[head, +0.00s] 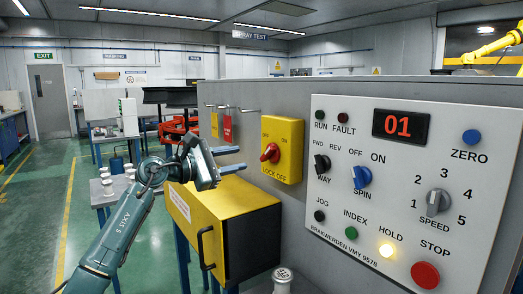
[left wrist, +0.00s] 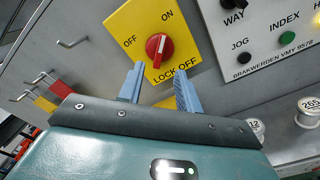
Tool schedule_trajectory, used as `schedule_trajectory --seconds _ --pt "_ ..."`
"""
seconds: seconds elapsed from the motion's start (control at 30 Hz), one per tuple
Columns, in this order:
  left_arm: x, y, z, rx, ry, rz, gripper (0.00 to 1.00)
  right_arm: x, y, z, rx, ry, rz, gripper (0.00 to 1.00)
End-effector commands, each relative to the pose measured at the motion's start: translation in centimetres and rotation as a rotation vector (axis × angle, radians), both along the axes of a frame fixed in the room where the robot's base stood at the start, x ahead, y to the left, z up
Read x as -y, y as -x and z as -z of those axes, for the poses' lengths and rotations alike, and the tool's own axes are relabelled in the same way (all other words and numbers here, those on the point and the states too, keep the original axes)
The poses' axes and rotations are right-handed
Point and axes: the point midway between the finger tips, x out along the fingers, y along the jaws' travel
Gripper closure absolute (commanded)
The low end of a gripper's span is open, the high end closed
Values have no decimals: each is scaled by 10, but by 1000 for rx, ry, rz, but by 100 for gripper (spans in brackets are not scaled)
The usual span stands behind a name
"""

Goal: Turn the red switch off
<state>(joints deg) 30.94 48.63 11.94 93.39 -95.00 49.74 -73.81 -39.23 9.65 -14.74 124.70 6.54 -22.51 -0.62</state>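The red switch (head: 270,152) is a round red knob with a raised grip on a yellow lock-off plate (head: 292,132). It also shows in the left wrist view (left wrist: 159,47), between the OFF label at left and the ON label at upper right. Its grip stands nearly upright there, its top leaning slightly towards ON. My left gripper (head: 242,158) is open and empty, its two blue fingers pointing at the plate. In the left wrist view the fingertips (left wrist: 159,69) lie just below the knob, one to each side, apart from it. My right gripper is not in view.
A control panel (head: 455,128) with knobs, lamps and a red stop button (head: 425,275) is right of the switch. A yellow-topped box (head: 215,200) with a black handle juts out below my gripper. Hooks with red and yellow tags (head: 227,127) are left of the plate.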

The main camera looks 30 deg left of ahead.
Motion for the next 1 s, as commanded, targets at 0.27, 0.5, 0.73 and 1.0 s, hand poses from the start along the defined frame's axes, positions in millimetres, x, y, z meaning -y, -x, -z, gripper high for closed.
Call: schedule_trajectory --seconds 0.27,0.5,0.73,1.0 --pt "23 -52 -4 1 4 3 65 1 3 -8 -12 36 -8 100" --pt "30 -73 -1 1 2 0 65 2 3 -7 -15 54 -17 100" --pt "32 -75 0 0 1 1 65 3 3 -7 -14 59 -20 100" --pt "31 -75 0 0 1 1 80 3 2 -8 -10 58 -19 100"
